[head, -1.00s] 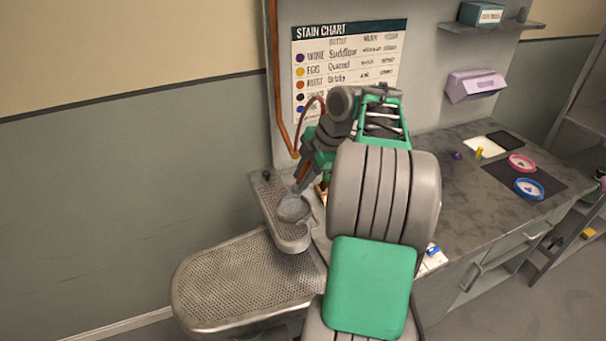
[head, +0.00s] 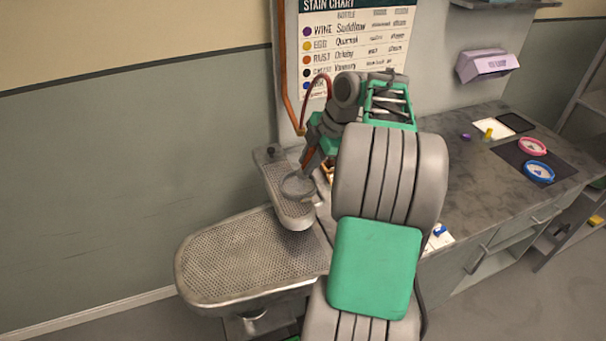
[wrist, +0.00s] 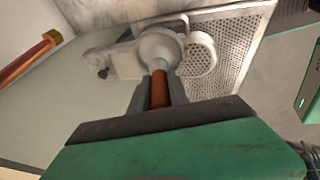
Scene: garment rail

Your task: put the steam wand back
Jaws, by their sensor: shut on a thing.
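The steam wand has a round grey head (head: 298,184) and an orange-brown handle (head: 309,158). My gripper (wrist: 160,84) is shut on the handle, with one finger on each side in the wrist view. The wand's head (wrist: 160,48) points away from my gripper. It appears over the small perforated side board (head: 290,213); I cannot tell whether they touch. The side board also shows in the wrist view (wrist: 122,62). A red hose (head: 314,84) loops up behind my gripper in the head view. My arm hides part of the worktop.
The large perforated pressing board (head: 235,262) lies below and left. An orange pipe (head: 284,75) runs up the back panel beside the stain chart (head: 355,45). The grey worktop (head: 465,190) at right holds pink (head: 532,146) and blue (head: 539,172) rings on a dark mat.

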